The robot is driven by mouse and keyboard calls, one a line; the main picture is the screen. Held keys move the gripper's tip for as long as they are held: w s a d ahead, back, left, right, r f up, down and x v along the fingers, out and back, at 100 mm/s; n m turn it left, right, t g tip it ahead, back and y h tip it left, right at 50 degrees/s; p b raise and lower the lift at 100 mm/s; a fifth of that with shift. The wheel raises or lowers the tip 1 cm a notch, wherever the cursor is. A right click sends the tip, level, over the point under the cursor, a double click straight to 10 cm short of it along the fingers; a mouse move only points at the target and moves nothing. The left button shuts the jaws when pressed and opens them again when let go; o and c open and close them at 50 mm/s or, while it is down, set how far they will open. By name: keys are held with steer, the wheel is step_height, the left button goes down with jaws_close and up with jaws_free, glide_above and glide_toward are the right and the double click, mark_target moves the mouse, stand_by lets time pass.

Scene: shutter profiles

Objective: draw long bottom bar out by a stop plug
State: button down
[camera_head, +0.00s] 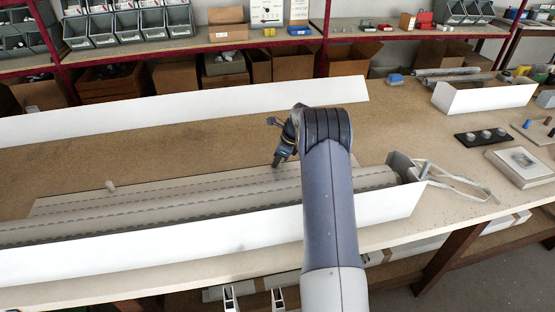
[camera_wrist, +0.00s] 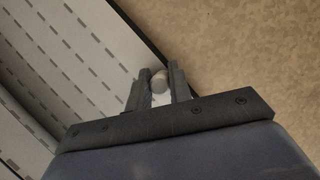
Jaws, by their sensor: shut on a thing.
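The grey slatted shutter (camera_head: 160,200) lies along the bench in a long white channel. Its far edge is the long pale bar (camera_head: 75,203), which also shows in the wrist view (camera_wrist: 108,22) with a dark outer edge. One small pale stop plug (camera_head: 110,186) stands on this edge at the left. My gripper (camera_head: 277,164) is at the right part of the same edge, pointing down. In the wrist view, my gripper (camera_wrist: 158,88) is shut on a second, round grey stop plug (camera_wrist: 159,79). In the head view my gripper hides that plug.
A white wall (camera_head: 180,108) runs along the back, and a white front wall (camera_head: 150,250) runs along the near side. A dark end bracket (camera_head: 402,166) with pale straps (camera_head: 450,178) is at the right. Bare bench (camera_head: 200,150) lies between bar and back wall.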

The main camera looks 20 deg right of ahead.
steer(key=shift+w, duration=0.2)
steer(key=shift+w+d, duration=0.1)
steer(key=shift+w, duration=0.15)
steer(key=c, duration=1.3)
jaws_free()
steer(key=shift+s, duration=0.1)
steer(key=b+v, duration=0.2)
steer(key=v, duration=0.8)
steer(key=shift+d+r, duration=0.15)
steer(key=shift+r, duration=0.2)
steer(key=shift+s, duration=0.1)
